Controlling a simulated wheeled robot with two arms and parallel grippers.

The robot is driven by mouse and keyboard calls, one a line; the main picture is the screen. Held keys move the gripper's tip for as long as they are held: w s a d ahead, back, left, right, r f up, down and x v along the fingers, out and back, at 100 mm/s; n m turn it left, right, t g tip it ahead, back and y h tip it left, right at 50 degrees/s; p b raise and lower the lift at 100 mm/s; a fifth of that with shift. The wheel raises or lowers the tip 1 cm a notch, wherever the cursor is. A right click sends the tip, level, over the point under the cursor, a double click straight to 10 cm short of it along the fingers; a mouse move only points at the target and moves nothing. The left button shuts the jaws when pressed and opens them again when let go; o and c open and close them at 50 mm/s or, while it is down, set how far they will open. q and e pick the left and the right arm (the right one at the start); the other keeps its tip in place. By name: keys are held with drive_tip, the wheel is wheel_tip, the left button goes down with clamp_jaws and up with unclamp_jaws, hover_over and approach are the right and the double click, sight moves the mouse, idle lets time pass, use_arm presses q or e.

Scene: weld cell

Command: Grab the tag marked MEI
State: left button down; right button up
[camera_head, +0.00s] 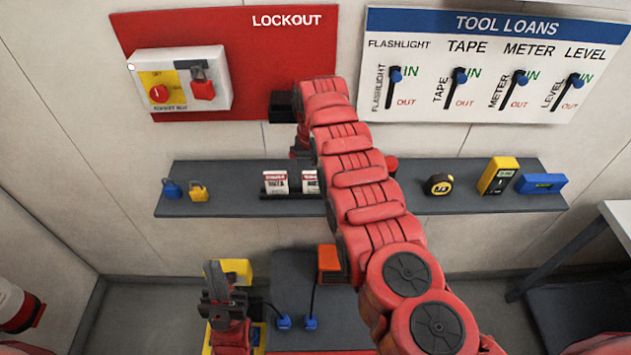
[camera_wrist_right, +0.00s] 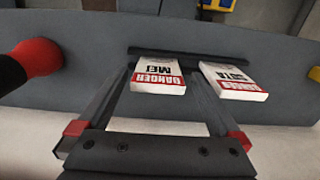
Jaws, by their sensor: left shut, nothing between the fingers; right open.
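The MEI tag (camera_wrist_right: 158,77) is white with a red DANGER band, upside down in the right wrist view, resting at a dark rack on the shelf. In the head view it is the right tag (camera_head: 311,181), partly hidden by my right arm. A similar tag (camera_wrist_right: 234,82) stands beside it; it is the left one in the head view (camera_head: 275,182). My right gripper (camera_wrist_right: 160,72) is open, its fingers on either side of the MEI tag in the picture; no grip shows. My left gripper (camera_head: 212,275) is shut and empty, low at left.
The grey shelf (camera_head: 235,176) also bears blue and yellow padlocks (camera_head: 199,190), a tape measure (camera_head: 438,185), a yellow meter (camera_head: 497,176) and a blue level (camera_head: 541,184). A red flashlight-like object (camera_wrist_right: 38,57) is near my right gripper. The lockout board (camera_head: 270,60) is above.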

drive_tip(key=shift+s+d+f, duration=0.1)
drive_tip(key=shift+s+f, duration=0.05)
drive_tip(key=shift+f, duration=0.4)
drive_tip(key=shift+d+f, duration=0.1)
drive_tip(key=shift+f, duration=0.15)
drive_tip(key=shift+w+f, duration=0.1)
drive_tip(key=shift+w, duration=0.2)
drive_tip(key=shift+c, duration=0.3)
drive_tip(key=shift+s, duration=0.15)
drive_tip(key=c, duration=1.2)
drive_tip(key=shift+r, duration=0.25)
